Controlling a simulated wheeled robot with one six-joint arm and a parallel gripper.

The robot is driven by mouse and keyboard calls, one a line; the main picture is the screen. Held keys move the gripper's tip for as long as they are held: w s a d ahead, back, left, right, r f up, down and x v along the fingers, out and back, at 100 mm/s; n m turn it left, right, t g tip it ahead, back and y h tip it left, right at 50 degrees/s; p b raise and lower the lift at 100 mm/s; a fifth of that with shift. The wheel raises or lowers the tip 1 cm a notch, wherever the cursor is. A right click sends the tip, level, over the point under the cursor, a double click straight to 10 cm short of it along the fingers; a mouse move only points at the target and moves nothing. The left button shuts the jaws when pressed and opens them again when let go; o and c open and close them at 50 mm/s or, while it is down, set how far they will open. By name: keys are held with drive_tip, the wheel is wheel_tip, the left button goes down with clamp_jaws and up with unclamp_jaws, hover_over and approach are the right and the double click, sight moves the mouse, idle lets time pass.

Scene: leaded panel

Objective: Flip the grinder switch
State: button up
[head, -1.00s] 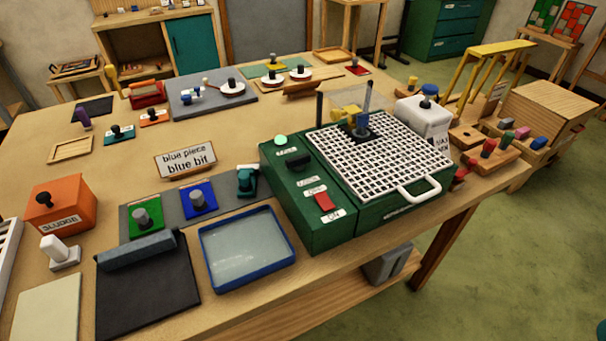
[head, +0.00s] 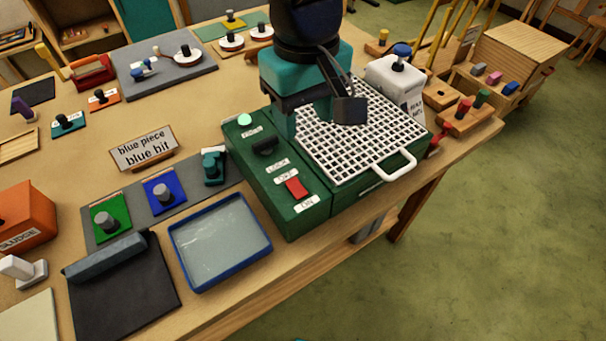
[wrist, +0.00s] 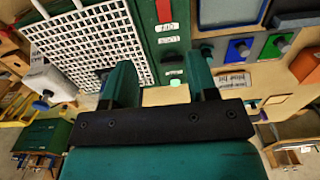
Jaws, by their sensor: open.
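The grinder is a green box with a white grid top (head: 345,140) and a white front handle. Its red switch (head: 296,188) is on the left panel, between the OFF and ON labels; I cannot tell which way it is tipped. It also shows at the top of the wrist view (wrist: 163,10). A dark latch (head: 264,147) and a lit green lamp (head: 244,120) sit behind it. My gripper (head: 314,122) is over the back of the grinder, behind the switch, with its fingers apart and nothing between them. It hides part of the grid and what stood there.
A white jug (head: 395,80) with a blue cap stands right of the grinder. The space directly above the switch is clear.

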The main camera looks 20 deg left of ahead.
sight(301, 194)
drive_tip(key=f+p, duration=0.1)
drive_tip(key=f, duration=0.5)
drive_tip(key=f+p, duration=0.2)
drive_tip(key=f, duration=0.3)
drive_tip(key=f+p, duration=0.1)
drive_tip(key=f, duration=0.5)
drive_tip(key=shift+s+a+f+p, duration=0.1)
drive_tip(key=shift+a+f+p, duration=0.2)
drive_tip(key=shift+p, duration=0.05)
